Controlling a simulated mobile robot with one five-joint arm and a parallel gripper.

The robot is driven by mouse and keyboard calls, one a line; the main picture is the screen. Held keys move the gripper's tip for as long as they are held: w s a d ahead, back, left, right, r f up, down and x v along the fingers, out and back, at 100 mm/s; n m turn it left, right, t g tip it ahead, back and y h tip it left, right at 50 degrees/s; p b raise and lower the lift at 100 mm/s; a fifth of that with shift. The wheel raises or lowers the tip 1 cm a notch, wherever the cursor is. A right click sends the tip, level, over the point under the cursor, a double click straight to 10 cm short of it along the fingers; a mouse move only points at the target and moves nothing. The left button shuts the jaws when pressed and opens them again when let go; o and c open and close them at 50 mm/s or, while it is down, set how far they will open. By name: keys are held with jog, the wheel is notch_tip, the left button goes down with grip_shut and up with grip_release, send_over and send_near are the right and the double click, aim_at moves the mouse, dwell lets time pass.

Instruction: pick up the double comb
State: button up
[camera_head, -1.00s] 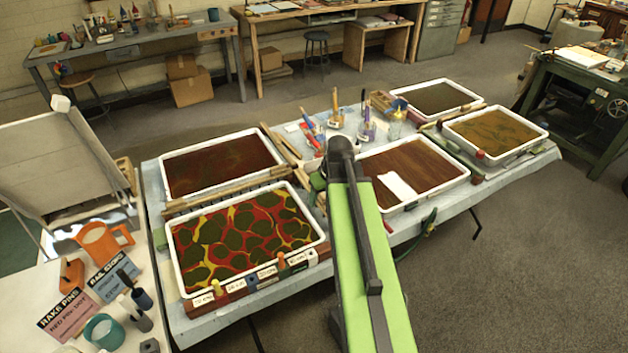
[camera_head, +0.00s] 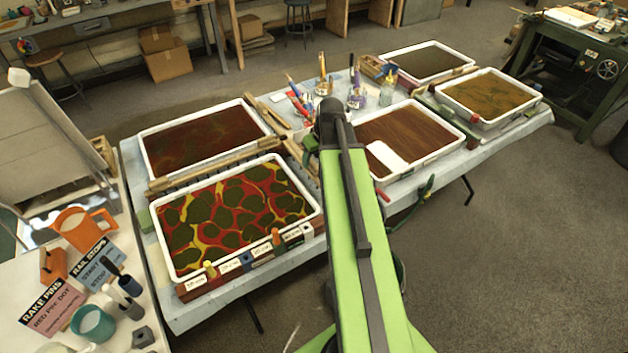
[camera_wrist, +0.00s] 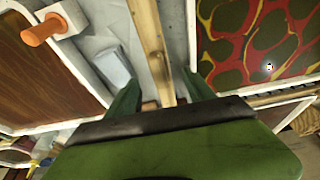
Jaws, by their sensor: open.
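My gripper (camera_wrist: 163,88) is open, its two green fingers pointing down over the table in the wrist view. A pale wooden bar (camera_wrist: 149,40) runs from the top edge to between the fingers, with a gap on both sides. It may be the double comb, but I cannot tell for sure; no teeth show on it. In the head view, long wooden bars (camera_head: 268,118) lie between the left and middle trays, their near ends partly hidden by my arm. Another long comb-like bar (camera_head: 205,171) with dark teeth lies between the two left trays.
A red-and-yellow marbled tray (camera_head: 316,215) sits front left, a dark red tray (camera_head: 142,145) behind it. A brown tray (camera_head: 455,152) is right of my arm. An orange knob (camera_wrist: 40,31) and a grey block (camera_wrist: 112,68) flank the bar's left. Jars (camera_head: 387,92) stand behind.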

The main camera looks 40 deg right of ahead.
aim_at(312, 172)
jog(key=b+x, duration=0.8)
jog(key=x, duration=0.2)
jog(key=shift+w+f, duration=0.1)
jog(key=shift+f, duration=0.1)
jog(key=shift+r, duration=0.2)
jog(key=c, duration=1.3)
